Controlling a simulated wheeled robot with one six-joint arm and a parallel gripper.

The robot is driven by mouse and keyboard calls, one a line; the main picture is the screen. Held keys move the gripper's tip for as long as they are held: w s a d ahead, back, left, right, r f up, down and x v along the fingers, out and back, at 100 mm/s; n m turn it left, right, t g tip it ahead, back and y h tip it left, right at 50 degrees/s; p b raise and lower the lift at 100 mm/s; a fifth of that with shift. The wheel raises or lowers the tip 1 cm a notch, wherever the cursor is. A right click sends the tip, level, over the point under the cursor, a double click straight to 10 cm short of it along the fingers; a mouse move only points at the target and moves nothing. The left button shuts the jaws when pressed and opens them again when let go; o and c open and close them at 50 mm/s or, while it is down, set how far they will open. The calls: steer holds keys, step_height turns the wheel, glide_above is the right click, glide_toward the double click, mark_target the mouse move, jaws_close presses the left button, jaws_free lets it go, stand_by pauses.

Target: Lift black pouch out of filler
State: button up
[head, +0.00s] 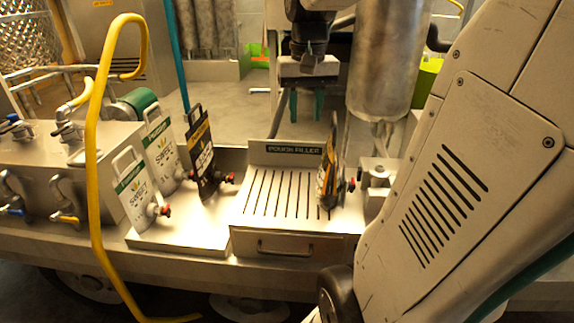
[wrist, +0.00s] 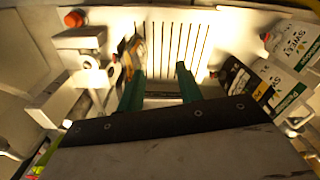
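A black pouch (head: 329,175) with yellow marks stands upright, nearly edge-on, at the right side of the pouch filler (head: 290,222), beside its nozzle block (head: 377,172). It also shows in the wrist view (wrist: 139,50), just beyond the left finger. My gripper (head: 306,118) hangs above and behind the filler, green fingers pointing down. The fingers are apart with nothing between them, as the wrist view also shows (wrist: 160,68). The gripper is clear of the pouch.
Left of the filler, a second black pouch (head: 201,160) and white pouches (head: 133,190) stand on a pale tray (head: 190,240). A metal cylinder (head: 388,60) stands behind the nozzle block. The filler's slotted top is mostly clear.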

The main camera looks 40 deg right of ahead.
mark_target(335, 116)
steer(key=d+m, duration=0.1)
steer(key=d, duration=0.3)
steer(key=d+m, duration=0.1)
steer(key=d, duration=0.3)
steer(key=d+m, duration=0.1)
steer(key=d, duration=0.3)
steer(key=shift+w+d+f, duration=0.1)
steer(key=shift+w+f, duration=0.2)
step_height(335, 116, down, 8)
steer(key=shift+w+r, duration=0.15)
steer(key=shift+r, duration=0.1)
jaws_close()
steer(key=shift+r, duration=0.1)
